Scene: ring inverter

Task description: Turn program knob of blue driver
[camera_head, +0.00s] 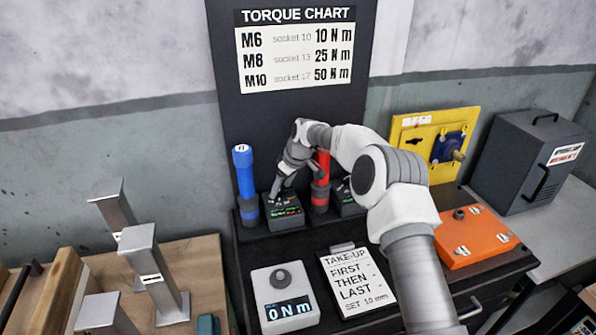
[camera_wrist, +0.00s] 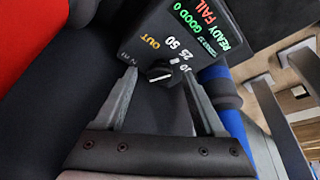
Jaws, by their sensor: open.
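The blue driver (camera_head: 245,176) stands upright at the back left of the dark bench; part of it shows at the right of the wrist view (camera_wrist: 239,125). Beside it is its dark program box (camera_head: 287,219), with green and red text, also at the top of the wrist view (camera_wrist: 185,30). The box's small black program knob (camera_wrist: 159,72) has a white mark and labels OUT, 50, 25 and 10 near it. My gripper (camera_wrist: 157,72) is open, its fingertips on either side of the knob; I cannot tell if they touch it. In the head view my gripper (camera_head: 277,193) is over the box.
A red driver (camera_head: 320,190) stands right of the box, partly behind my arm, with another dark box (camera_head: 344,196). In front are a 0 N m readout (camera_head: 285,299) and a take-up card (camera_head: 357,281). An orange block (camera_head: 474,236) lies to the right.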

